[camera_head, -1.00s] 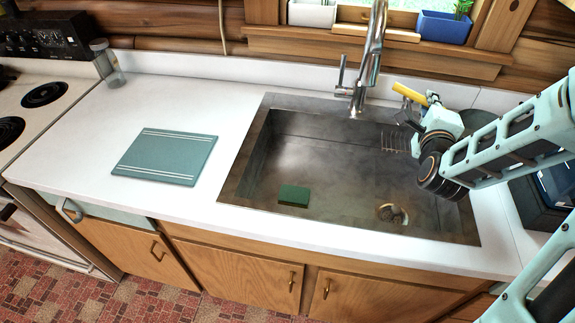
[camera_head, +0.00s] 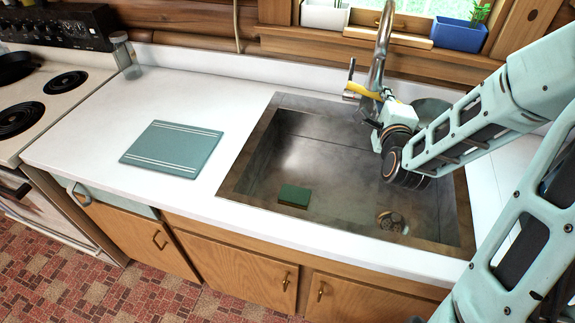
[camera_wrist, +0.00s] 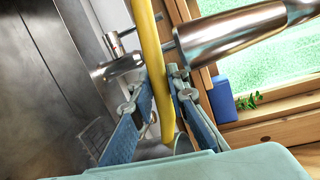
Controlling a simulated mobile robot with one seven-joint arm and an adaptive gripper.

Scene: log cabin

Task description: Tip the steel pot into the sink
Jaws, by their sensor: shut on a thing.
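My gripper (camera_head: 378,112) is shut on a yellow handle (camera_head: 363,91), which crosses between its two fingers in the wrist view (camera_wrist: 152,70). The steel pot (camera_head: 432,108) shows as a grey rounded shape behind my wrist, over the back right of the sink. Most of it is hidden by my arm, so I cannot tell how far it is tilted. The steel sink (camera_head: 240,178) lies below and left of my gripper. The handle is close to the faucet (camera_head: 381,50); whether they touch I cannot tell.
A green sponge (camera_head: 294,196) lies on the sink floor near the drain (camera_head: 391,221). A teal cutting board (camera_head: 172,148) lies on the white counter (camera_head: 110,120) at left. White and blue planters (camera_head: 457,31) stand at the window. The left sink floor is otherwise clear.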

